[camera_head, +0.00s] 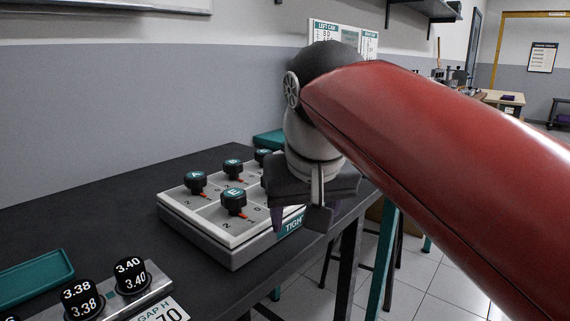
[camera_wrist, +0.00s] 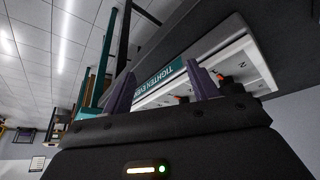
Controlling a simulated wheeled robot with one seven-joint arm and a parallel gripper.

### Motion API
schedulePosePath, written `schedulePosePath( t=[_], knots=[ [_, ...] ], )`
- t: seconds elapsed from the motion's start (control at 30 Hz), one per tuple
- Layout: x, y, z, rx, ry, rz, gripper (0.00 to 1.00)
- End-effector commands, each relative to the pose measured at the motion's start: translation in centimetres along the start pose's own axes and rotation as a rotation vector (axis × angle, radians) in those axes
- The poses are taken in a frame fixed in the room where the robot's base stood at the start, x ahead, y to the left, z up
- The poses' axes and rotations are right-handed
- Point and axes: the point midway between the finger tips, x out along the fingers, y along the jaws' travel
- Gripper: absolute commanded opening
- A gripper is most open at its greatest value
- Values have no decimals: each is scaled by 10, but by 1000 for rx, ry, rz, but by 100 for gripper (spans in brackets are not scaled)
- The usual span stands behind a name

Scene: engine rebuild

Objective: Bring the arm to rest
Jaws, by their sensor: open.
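My red arm reaches in from the right in the head view, and my gripper (camera_head: 300,214) hangs in front of the right end of a grey-and-white knob panel. In the wrist view the two purple fingers of my gripper (camera_wrist: 160,90) stand apart with nothing between them. The knob panel (camera_head: 200,240) has several black knobs with teal lettered tops and orange pointers. Its teal label strip (camera_wrist: 180,80) shows just beyond the fingers in the wrist view. My wrist and gripper hide part of the panel's right side.
The dark workbench (camera_head: 80,215) holds a teal tray (camera_head: 35,278) and a rack with black cylinders marked 3.38 (camera_head: 83,298) and 3.40 (camera_head: 131,275). A sign (camera_head: 325,35) stands behind my arm. Tiled floor (camera_head: 425,270) lies open to the right of the bench.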

Motion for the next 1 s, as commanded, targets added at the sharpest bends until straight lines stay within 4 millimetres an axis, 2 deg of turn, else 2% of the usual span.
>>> schedulePosePath(
  t=[0.03,0.2,0.4,0.5,0.67,1.0],
  knots=[
    [12,18,20,23,4,11,59],
    [60,62,87,84,23,33,59],
    [112,91,165,150,46,53,59],
    [130,97,189,170,53,60,59],
    [142,100,206,183,58,65,59],
    [142,100,206,182,56,64,59]
  ],
)
